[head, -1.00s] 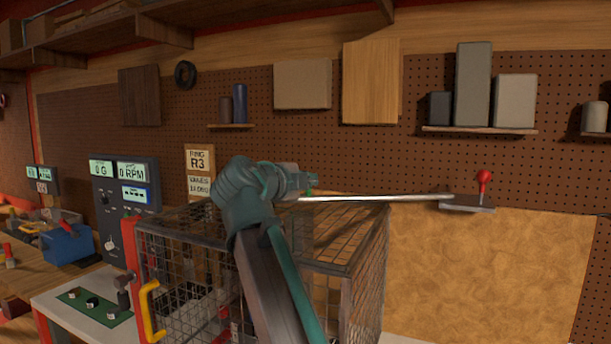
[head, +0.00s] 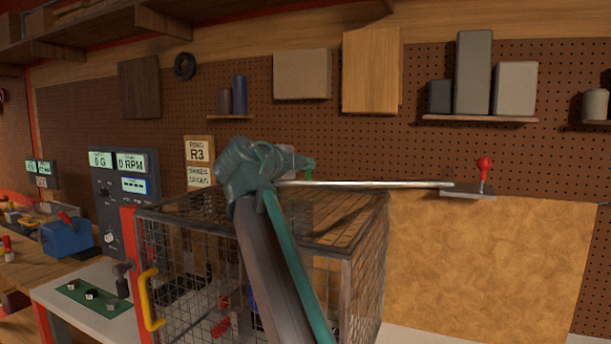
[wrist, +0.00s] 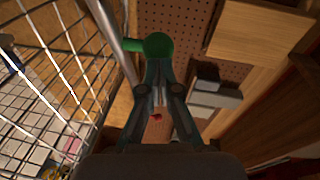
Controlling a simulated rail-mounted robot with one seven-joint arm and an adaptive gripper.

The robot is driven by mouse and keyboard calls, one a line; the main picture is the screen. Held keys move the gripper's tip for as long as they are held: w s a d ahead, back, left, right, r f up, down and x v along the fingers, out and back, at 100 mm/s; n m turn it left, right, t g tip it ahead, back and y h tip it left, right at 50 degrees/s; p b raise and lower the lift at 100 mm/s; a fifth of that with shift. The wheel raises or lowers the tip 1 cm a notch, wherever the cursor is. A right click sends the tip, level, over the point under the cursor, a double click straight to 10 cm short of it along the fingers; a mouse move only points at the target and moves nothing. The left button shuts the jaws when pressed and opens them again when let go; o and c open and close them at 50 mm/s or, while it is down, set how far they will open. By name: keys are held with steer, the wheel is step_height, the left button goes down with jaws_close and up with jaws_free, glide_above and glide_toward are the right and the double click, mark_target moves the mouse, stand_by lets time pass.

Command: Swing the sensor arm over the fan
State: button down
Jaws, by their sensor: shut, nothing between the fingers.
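The sensor arm is a long pale rod (head: 380,184) running from a wall bracket (head: 467,191) with a red knob (head: 484,163) leftward above the wire cage (head: 345,255). A green knob (wrist: 158,45) on the rod (wrist: 112,45) shows in the wrist view. My gripper (wrist: 158,66) is shut and empty, its fingertips right at the green knob; I cannot tell if they touch it. In the head view my gripper (head: 305,165) is over the cage and my own arm hides part of the cage. The fan inside the cage is not clearly visible.
A control panel (head: 125,190) reading 0 RPM stands left of the cage. A yellow handle (head: 150,300) is on the cage's front left. Shelves with grey blocks (head: 473,75) hang on the pegboard. The space right of the cage, below the bracket, is clear.

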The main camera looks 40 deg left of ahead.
steer(key=shift+w+a+r, duration=0.15)
steer(key=shift+a, duration=0.1)
steer(key=s+d+r+b, duration=0.2)
steer(key=s+d+b, duration=0.1)
steer(key=s, duration=1)
steer(key=shift+d, duration=0.25)
